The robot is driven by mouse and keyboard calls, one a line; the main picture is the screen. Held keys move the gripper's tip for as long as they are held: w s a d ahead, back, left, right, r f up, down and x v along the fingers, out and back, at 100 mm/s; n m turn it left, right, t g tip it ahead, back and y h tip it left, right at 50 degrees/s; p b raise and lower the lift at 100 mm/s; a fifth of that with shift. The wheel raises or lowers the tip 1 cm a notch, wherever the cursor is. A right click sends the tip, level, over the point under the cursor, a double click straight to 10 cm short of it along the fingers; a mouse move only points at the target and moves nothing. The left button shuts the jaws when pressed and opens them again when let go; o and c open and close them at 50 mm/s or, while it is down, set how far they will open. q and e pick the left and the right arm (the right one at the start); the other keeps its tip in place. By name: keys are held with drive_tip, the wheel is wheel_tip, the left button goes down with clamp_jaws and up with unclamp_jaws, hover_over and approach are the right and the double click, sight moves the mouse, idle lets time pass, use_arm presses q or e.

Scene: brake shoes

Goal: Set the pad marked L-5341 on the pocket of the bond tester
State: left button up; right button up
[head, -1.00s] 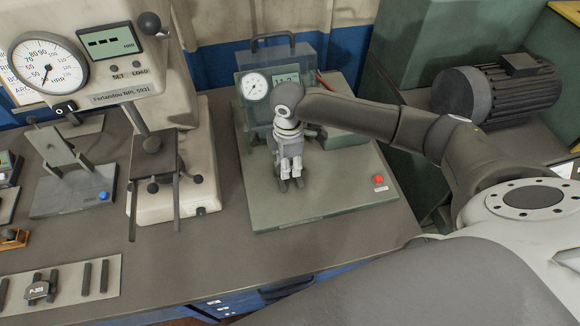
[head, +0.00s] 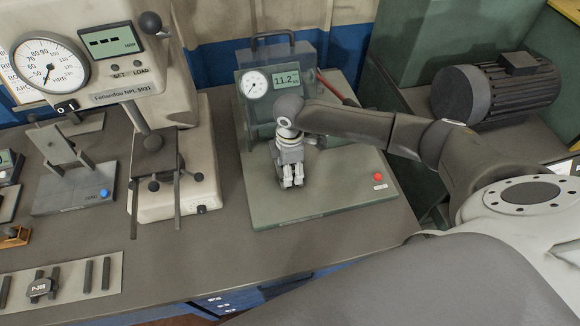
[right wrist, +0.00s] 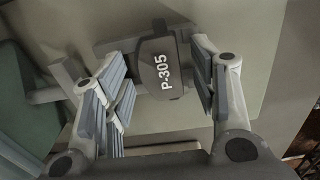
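The bond tester (head: 345,195) has a green base plate, a round dial and a display reading 11.2. My right gripper (head: 292,182) points down over the middle of its plate. In the right wrist view, a dark pad marked P-305 (right wrist: 163,75) lies between the spread fingers of the right gripper (right wrist: 158,62). Gaps show beside the pad, so the fingers look open around it. Grey bars of the pocket (right wrist: 112,47) show beside and under the pad; its exact seating is partly hidden. No marking L-5341 is readable. My left gripper is not in view.
A hardness tester (head: 165,120) stands left of the bond tester. A light strip (head: 70,292) at front left bears a small dark pad (head: 41,288), its marking unclear, and several dark bars. A motor (head: 495,92) sits at right. The bench front between is clear.

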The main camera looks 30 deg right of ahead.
wheel_tip(320, 180, up, 12)
drive_tip(key=b, duration=0.1)
drive_tip(key=shift+r, duration=0.15)
idle(0.5)
idle(1.1)
